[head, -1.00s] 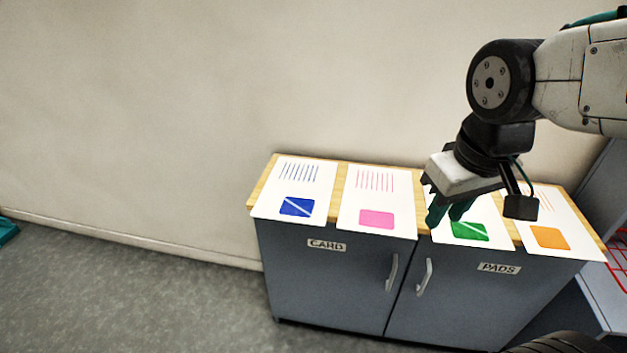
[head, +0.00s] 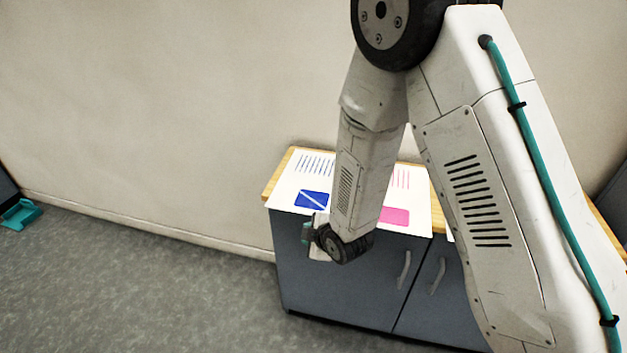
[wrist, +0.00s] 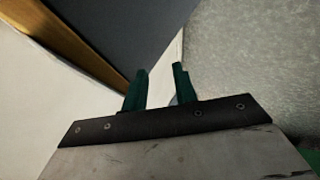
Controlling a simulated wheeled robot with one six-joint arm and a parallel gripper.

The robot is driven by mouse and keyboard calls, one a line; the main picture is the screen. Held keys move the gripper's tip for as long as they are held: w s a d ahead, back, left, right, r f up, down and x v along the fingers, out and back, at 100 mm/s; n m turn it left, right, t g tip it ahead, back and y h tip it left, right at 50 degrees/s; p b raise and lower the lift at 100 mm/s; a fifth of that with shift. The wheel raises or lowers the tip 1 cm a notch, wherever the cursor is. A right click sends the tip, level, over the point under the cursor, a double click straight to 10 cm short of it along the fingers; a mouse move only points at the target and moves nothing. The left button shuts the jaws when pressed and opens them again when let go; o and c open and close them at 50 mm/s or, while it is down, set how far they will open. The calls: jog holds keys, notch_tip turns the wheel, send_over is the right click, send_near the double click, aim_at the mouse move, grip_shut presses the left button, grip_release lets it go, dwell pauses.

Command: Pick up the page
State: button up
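The page with blue lines and a blue square (head: 305,175) lies at the left end of the cabinet top, its front edge reaching past the wood. The page with pink lines and a pink square (head: 412,221) lies to its right, partly behind my arm. The green and orange pages are almost wholly hidden by my arm. My gripper (head: 306,234) is low in front of the cabinet, just below the blue page's front edge. In the wrist view its two teal fingers (wrist: 158,72) stand apart. A pale strip shows between them; I cannot tell what it is.
The cabinet (head: 340,282) has grey doors, upright handles and a wooden top (head: 276,182). The wall (head: 180,100) rises behind it. The grey floor (head: 140,285) to its left is clear. A teal object (head: 20,214) stands at the far left.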

jog(key=a+n+t+y, duration=0.3)
jog(key=a+n+t, duration=0.1)
jog(key=n, duration=0.1)
jog(key=n+t+y, duration=0.2)
send_near(277, 206)
jog(key=w+a, duration=0.2)
jog(key=x, duration=0.7)
jog(key=shift+w+d+f, duration=0.15)
jog(key=shift+w, duration=0.15)
grip_shut()
